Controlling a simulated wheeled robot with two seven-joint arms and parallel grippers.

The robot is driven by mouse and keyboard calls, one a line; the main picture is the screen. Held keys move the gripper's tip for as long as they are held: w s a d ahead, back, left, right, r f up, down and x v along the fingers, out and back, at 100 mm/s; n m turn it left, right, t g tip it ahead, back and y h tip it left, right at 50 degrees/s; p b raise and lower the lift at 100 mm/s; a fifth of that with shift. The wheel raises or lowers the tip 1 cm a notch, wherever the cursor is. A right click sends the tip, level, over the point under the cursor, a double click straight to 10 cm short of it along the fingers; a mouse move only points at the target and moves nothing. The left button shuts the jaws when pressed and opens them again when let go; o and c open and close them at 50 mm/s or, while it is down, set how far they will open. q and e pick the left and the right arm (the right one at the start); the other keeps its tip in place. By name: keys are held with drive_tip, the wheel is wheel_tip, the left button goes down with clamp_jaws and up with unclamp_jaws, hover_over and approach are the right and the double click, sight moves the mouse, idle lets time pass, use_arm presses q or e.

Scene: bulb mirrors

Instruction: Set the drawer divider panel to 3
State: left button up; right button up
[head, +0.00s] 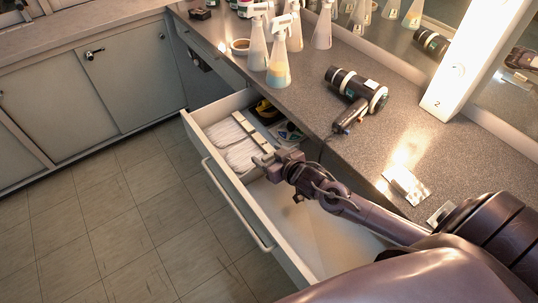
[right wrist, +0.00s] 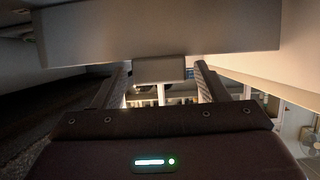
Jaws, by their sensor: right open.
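The white drawer (head: 232,196) stands pulled out under the counter. In the right wrist view, the pale divider panel (right wrist: 160,34) spans the top of the picture, with a small grey tab (right wrist: 158,69) below it. My right gripper (head: 264,158) is inside the drawer, at the boundary between its filled far part and its bare near part. It is open, with one finger on each side of the tab, visibly apart from it. The gripper and arm hide most of the panel in the head view. No number mark on the drawer is readable. My left gripper is not in view.
The far part of the drawer holds folded white cloths (head: 228,132), a black and yellow item (head: 265,111) and a packet (head: 290,132). The drawer's near part is bare.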

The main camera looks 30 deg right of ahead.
drive_tip(key=c, duration=1.3)
drive_tip(key=shift+c, duration=0.5)
